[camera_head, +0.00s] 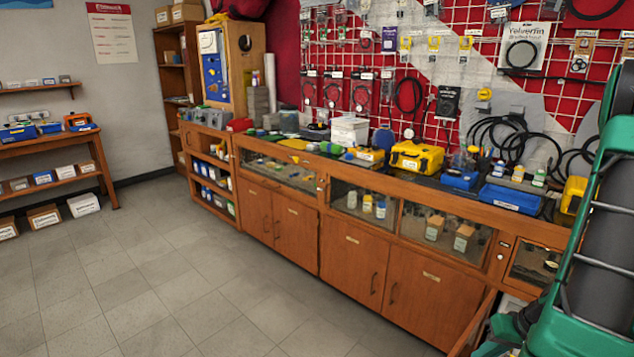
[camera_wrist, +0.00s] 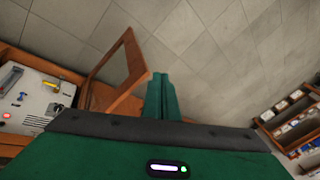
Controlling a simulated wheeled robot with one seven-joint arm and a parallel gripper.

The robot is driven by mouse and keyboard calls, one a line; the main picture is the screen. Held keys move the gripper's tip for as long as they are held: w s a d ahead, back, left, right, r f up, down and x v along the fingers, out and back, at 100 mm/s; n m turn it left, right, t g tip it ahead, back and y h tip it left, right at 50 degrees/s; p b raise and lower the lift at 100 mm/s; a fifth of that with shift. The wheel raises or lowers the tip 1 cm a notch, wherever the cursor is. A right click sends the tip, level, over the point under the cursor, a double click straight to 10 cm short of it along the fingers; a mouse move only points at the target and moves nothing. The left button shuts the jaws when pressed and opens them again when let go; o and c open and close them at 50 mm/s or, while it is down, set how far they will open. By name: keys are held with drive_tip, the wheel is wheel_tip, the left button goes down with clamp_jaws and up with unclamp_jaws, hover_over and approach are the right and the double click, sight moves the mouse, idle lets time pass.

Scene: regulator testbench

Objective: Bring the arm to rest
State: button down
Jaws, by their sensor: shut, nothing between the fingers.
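My gripper (camera_wrist: 161,98) shows in the wrist view as two green fingers pressed together, with nothing between them. It hangs over the grey tiled floor (camera_wrist: 195,60), close beside a tilted wooden frame (camera_wrist: 128,62). In the head view, green and dark parts of my arm fill the right edge. I cannot make out the fingertips there.
A long wooden counter (camera_head: 345,268) with glass fronts runs along the red gridded wall. A yellow case (camera_head: 416,157) and blue trays (camera_head: 510,198) stand on it. A white panel (camera_wrist: 35,100) with small tools lies left in the wrist view.

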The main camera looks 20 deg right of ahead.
drive_tip(key=s+a+r+g, duration=0.1)
drive_tip(key=s+a+r, duration=0.2)
drive_tip(key=r, duration=0.5)
drive_tip(key=s+a+r+m+g+h, duration=0.1)
drive_tip(key=s+a+r, duration=0.2)
drive_tip(key=a+r, duration=0.3)
drive_tip(key=s+a+r+g+h, duration=0.1)
drive_tip(key=a+r, duration=0.4)
drive_tip(key=r, duration=0.5)
drive_tip(key=shift+s+g, duration=0.6)
drive_tip(key=shift+s, duration=0.45)
